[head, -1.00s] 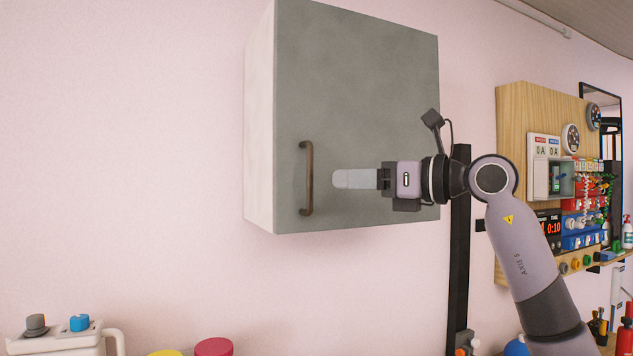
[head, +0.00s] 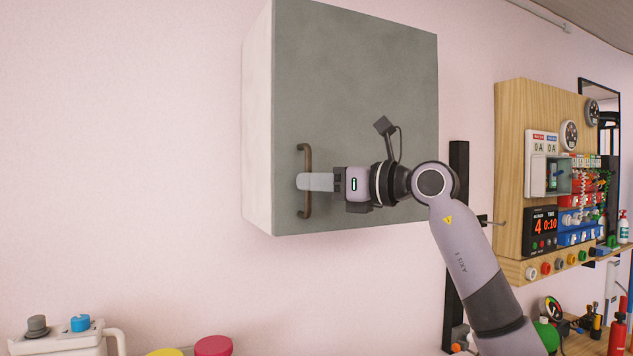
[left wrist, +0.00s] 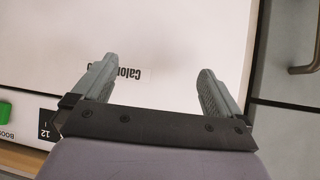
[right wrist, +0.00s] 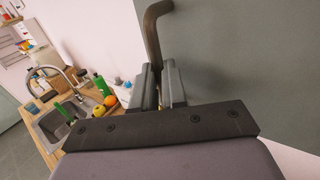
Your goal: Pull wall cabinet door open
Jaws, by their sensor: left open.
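The wall cabinet (head: 350,90) has a grey-green door and a pale side. Its door looks closed in the head view. A brown vertical bar handle (head: 307,155) is on the door's left side, and it shows in the right wrist view (right wrist: 154,32). My right gripper (head: 312,182) lies across the handle's middle, hiding that part. In the right wrist view its fingers (right wrist: 160,85) are close together, with the bar running down between them. My left gripper (left wrist: 155,80) is open and empty; it shows only in the left wrist view.
A wooden board (head: 510,150) with gauges and bins hangs right of the cabinet. A sink (right wrist: 65,120) and fruit show in the right wrist view. A white lettered surface (left wrist: 160,30) lies beyond my left gripper. The wall left of the cabinet is clear.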

